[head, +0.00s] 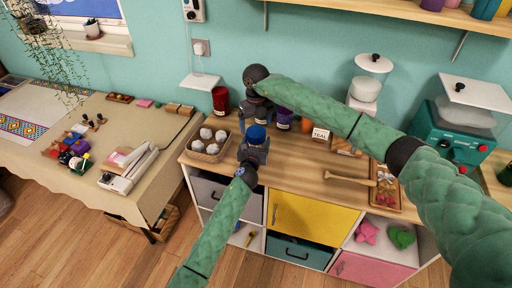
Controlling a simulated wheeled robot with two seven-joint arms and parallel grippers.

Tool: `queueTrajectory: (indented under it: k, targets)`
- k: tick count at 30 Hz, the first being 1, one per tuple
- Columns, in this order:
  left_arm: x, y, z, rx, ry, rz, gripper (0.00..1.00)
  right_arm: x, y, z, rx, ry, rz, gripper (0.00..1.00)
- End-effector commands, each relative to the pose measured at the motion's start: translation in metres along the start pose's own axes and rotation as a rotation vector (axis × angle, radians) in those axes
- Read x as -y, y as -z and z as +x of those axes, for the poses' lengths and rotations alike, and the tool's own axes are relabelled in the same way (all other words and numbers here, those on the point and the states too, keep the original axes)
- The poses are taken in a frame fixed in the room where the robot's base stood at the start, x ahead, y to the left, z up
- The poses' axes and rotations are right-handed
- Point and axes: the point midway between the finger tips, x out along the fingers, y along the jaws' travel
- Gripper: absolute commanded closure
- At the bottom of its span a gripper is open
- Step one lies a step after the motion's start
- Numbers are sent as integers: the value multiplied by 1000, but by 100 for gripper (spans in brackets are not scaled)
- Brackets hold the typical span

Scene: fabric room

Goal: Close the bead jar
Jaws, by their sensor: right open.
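A dark red jar (220,101) stands to the left, and a purple jar (284,118) stands just right of my right gripper. My right forearm and gripper hide part of the counter behind.
A basket of pale balls (208,144) is left on the counter (295,172). A TEAL card (321,134), a wooden tool (349,178) and a tray (387,190) are to the right. A white scale-like item (365,90) and green machine (460,130) stand farther right.

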Motion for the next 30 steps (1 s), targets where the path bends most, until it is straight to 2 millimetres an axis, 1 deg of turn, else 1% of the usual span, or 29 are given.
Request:
queueTrajectory:
  k: [5, 6, 8, 11, 13, 17, 21, 27, 30]
  targets:
    - [-1, 0, 0, -1, -1, 1, 91, 0, 0, 0, 0, 0, 0, 11]
    - [-1, 0, 0, -1, -1, 1, 91, 0, 0, 0, 0, 0, 0, 14]
    - [-1, 0, 0, -1, -1, 1, 91, 0, -1, -1, 1, 1, 0, 14]
    - [-1, 0, 0, -1, -1, 1, 91, 1, -4, -9, 12, 0, 1, 14]
    - [-1, 0, 0, -1, -1, 1, 91, 1, -6, -20, 24, -4, -5, 14]
    - [-1, 0, 0, -1, -1, 1, 91, 0, -6, -28, 24, -4, -125, 14]
    - [-1, 0, 0, 0, -1, 1, 91, 0, -4, -33, 20, -3, -299, 14]
    - [0, 0, 0, 0, -1, 0, 91, 0, -2, -35, 8, -1, -555, 14]
    - [0, 0, 0, 0, -1, 0, 91, 0, 0, -35, 3, 0, -651, 14]
